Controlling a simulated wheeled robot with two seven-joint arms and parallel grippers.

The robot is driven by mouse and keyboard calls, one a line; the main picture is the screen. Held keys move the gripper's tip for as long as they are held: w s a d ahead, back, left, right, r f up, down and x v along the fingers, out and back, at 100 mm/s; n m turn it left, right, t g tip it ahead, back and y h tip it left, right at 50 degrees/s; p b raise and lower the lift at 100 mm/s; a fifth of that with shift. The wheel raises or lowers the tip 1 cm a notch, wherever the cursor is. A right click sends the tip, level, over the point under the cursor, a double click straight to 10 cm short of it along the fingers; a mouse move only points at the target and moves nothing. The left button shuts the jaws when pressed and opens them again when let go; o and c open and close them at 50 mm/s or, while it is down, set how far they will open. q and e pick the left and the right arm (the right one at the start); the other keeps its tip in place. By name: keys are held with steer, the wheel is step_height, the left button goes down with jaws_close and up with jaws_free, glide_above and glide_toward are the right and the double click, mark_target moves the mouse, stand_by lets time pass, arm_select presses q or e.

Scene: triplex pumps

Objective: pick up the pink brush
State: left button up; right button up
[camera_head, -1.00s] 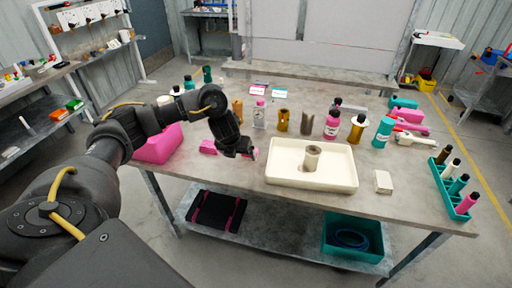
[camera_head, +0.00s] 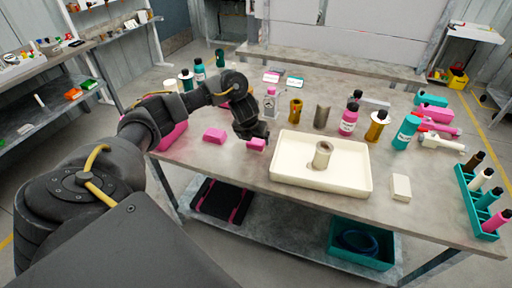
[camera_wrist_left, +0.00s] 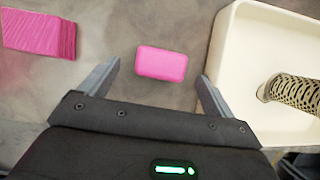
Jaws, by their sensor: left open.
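A pink block with a ridged, bristle-like side, which looks like the brush (camera_head: 214,136), lies on the table left of my left gripper. It also shows at the upper left of the left wrist view (camera_wrist_left: 38,33). A plain pink block with rounded edges (camera_wrist_left: 162,63) lies between the open fingers of my left gripper (camera_wrist_left: 159,71) as seen in the left wrist view. In the head view this rounded block (camera_head: 256,145) sits just under my left gripper (camera_head: 253,136). The fingers appear apart from it, with a gap on both sides. My right gripper is out of view.
A cream tray (camera_head: 350,185) holding a hollow cylinder (camera_head: 322,154) stands close right of the gripper. Several bottles, including a pink one (camera_head: 348,120), stand behind it. A teal rack (camera_head: 466,195) is at the right edge. Bare table (camera_head: 185,160) lies around the ridged block.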

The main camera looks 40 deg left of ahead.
mark_target(255, 142)
arm_select(q)
steer(key=shift+x, duration=2.5)
steer(key=c, duration=1.1)
